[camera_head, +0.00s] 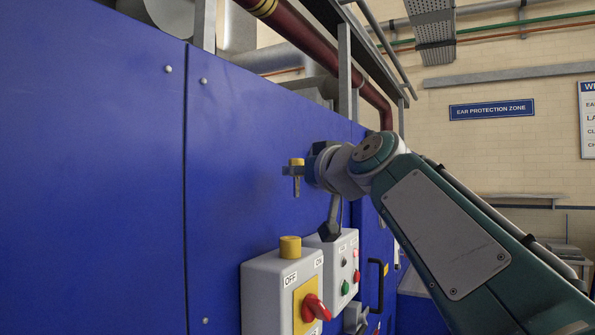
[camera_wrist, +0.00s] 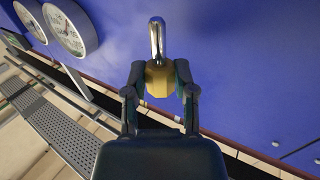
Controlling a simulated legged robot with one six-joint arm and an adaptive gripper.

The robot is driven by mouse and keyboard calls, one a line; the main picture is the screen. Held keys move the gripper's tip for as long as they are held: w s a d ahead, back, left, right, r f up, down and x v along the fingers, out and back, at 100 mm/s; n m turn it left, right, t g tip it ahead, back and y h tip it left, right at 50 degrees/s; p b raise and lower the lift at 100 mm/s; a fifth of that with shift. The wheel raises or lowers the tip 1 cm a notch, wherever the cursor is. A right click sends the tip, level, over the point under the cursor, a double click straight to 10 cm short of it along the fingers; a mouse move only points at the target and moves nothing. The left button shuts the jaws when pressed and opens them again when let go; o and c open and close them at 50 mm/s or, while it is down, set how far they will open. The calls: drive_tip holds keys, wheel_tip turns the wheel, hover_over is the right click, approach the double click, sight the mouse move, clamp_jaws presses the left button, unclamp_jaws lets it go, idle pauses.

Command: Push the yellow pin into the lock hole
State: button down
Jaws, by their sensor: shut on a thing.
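My gripper (camera_head: 293,171) is shut on the yellow pin (camera_head: 297,161), in front of the blue machine panel. The pin is upright in the head view, with its yellow head above the fingers and its metal shaft pointing down. In the wrist view the yellow head of the pin (camera_wrist: 158,82) is between my two fingers (camera_wrist: 160,76), and the shiny shaft points away from me. A yellow round collar (camera_head: 290,247) sits on top of the grey switch box (camera_head: 270,290), below the pin and apart from it. No lock hole opening can be made out.
The switch box has a red rotary handle (camera_head: 316,308) on a yellow plate. A grey button box (camera_head: 343,262) stands just behind it, with a black door handle (camera_head: 376,285) to its right. Gauges (camera_wrist: 70,29) show in the wrist view. Space between pin and collar looks clear.

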sight(294, 239)
drive_tip(key=shift+a+f, duration=1)
drive_tip(key=shift+f, duration=0.55)
drive_tip(key=shift+d+f, duration=0.35)
drive_tip(key=shift+f, duration=0.25)
drive_tip(key=shift+d+f, duration=0.3)
drive_tip(key=shift+f, duration=0.3)
drive_tip(key=shift+a+f, duration=0.15)
drive_tip(key=shift+f, duration=0.05)
drive_tip(key=shift+a, duration=0.3)
drive_tip(key=shift+d, duration=0.3)
drive_tip(key=shift+a, duration=0.15)
drive_tip(key=shift+f, duration=1.9)
